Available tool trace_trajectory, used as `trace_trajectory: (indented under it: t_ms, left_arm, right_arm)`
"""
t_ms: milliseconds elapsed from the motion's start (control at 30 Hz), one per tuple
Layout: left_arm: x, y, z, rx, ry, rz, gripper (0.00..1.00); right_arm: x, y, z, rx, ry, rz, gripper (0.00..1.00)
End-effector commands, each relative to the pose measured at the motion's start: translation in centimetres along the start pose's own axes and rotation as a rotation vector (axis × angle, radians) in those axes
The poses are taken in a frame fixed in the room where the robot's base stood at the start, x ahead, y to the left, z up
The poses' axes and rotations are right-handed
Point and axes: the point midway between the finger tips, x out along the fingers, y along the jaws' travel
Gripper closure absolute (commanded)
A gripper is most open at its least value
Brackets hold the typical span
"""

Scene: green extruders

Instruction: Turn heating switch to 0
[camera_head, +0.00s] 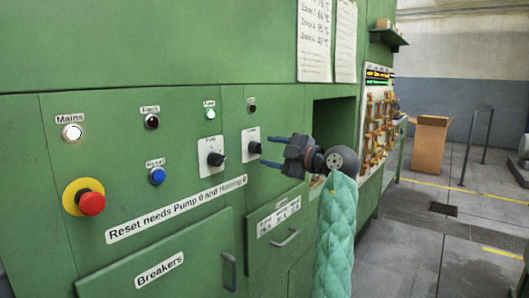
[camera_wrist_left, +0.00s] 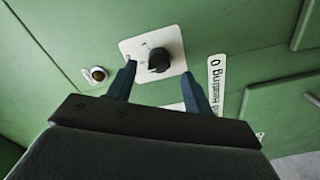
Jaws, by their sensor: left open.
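The heating switch is a black rotary knob (camera_head: 254,148) on a small white plate at the right of the green panel in the head view. In the left wrist view the knob (camera_wrist_left: 158,61) sits on its white plate, ahead of and between my two fingertips. I cannot read which mark it points to. My left gripper (camera_head: 262,155) is open, with its fingers pointing at the panel beside the knob; it also shows in the left wrist view (camera_wrist_left: 158,75). I cannot tell whether a finger touches the knob. My right gripper is not in view.
The pump switch (camera_head: 215,158) is left of the heating switch, with a red emergency button (camera_head: 91,203) further left. A small dark lamp (camera_head: 252,107) is above the heating switch. Handled drawers (camera_head: 275,228) are below. A cardboard box (camera_head: 431,145) stands on the floor at right.

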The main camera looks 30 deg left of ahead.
Motion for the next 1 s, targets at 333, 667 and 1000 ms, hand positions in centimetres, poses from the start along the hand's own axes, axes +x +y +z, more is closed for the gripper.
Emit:
trace_trajectory:
  t_ms: [333,667,1000]
  left_arm:
    - [-3.9,-0.1,0.0,0.000,0.000,-0.001,0.49]
    - [-4.1,-0.1,0.0,0.001,0.000,-0.001,0.49]
    - [-4.1,-0.1,0.0,0.033,0.000,-0.001,0.49]
  right_arm:
    - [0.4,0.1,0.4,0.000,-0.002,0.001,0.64]
    - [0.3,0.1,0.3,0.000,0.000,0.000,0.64]
    - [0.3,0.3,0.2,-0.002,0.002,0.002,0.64]
